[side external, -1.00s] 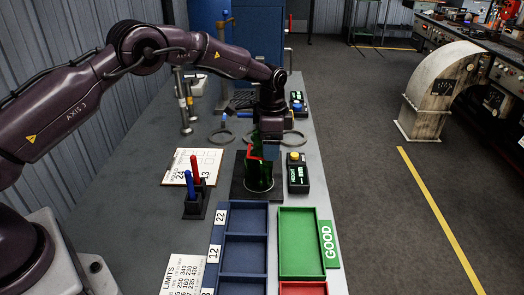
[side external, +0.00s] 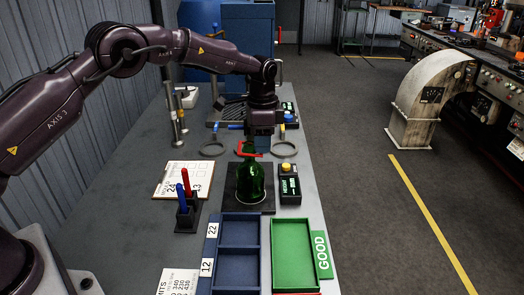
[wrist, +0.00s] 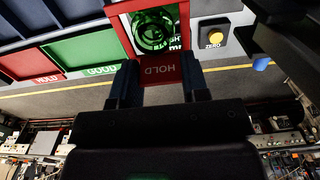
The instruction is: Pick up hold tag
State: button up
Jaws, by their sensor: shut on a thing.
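The red hold tag (side external: 249,150) is at the top of the green bottle (side external: 250,185). In the wrist view the tag (wrist: 160,70) reads HOLD and has an opening, with the bottle (wrist: 153,32) seen through it. I cannot tell whether the tag still circles the neck or is just above it. My gripper (wrist: 160,82) is shut on the lettered end of the tag, one finger on each side. The gripper (side external: 262,138) is above the bottle in the side view. The bottle stands upright on a dark plate (side external: 268,203).
A box with a yellow button (side external: 289,183) stands right of the bottle. A pen holder (side external: 187,215) and a clipboard (side external: 182,180) are left. Blue bins (side external: 238,268) and a green GOOD tray (side external: 293,255) lie in front.

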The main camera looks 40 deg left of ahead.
notch_tip(320, 180, up, 14)
jog(key=shift+f, duration=0.2)
dwell(0.4)
